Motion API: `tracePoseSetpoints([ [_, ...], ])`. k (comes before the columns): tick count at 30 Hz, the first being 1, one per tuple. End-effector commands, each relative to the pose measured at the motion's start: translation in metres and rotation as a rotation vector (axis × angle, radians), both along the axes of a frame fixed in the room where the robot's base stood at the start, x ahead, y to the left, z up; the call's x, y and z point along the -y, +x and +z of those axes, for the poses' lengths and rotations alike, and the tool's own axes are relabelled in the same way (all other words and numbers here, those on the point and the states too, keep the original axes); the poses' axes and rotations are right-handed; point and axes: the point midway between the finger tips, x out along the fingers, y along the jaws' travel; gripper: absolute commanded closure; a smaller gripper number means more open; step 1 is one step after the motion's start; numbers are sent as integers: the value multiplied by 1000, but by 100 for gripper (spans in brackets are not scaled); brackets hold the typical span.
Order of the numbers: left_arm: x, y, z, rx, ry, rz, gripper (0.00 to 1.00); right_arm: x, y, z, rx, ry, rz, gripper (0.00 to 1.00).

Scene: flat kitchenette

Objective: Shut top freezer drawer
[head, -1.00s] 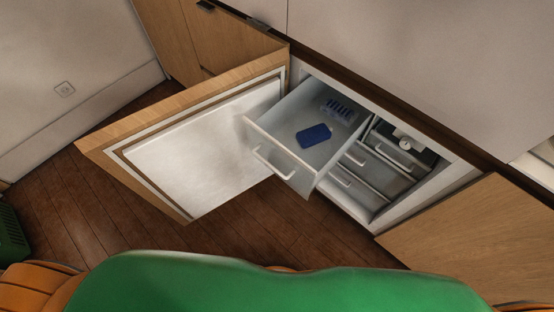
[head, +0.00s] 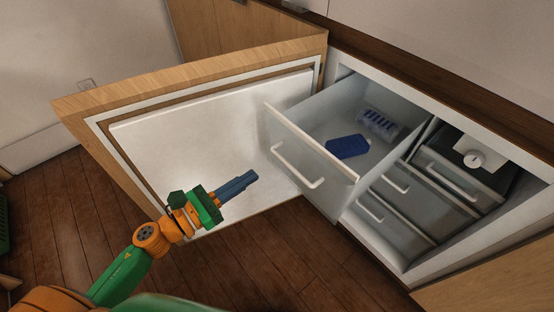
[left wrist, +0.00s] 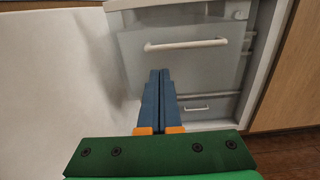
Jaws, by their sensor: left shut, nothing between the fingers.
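The top freezer drawer (head: 310,160) is pulled out of the freezer, with its white bar handle (head: 296,167) on the front. Inside it lie a blue box (head: 347,147) and a blue-and-clear tray (head: 378,122). My left gripper (head: 254,176) is shut and empty, in front of the drawer and left of its handle, apart from it. In the left wrist view its blue fingers (left wrist: 158,72) are together and point toward the drawer front (left wrist: 185,65), just below the handle (left wrist: 186,45). My right gripper is not in view.
The freezer door (head: 190,130) stands wide open on the left, its white inner face beside my left gripper. Wooden floor (head: 280,270) is clear in front.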

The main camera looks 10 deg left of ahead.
Motion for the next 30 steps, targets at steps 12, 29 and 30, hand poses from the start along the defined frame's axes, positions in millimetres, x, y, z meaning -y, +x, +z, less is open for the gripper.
tracePoseSetpoints([
  [12,49,63,1,-1,-4,3,100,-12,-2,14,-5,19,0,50],
  [29,56,72,-1,-3,-4,3,100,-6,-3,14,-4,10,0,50],
  [30,56,73,-1,-2,-5,3,100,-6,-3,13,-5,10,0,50],
])
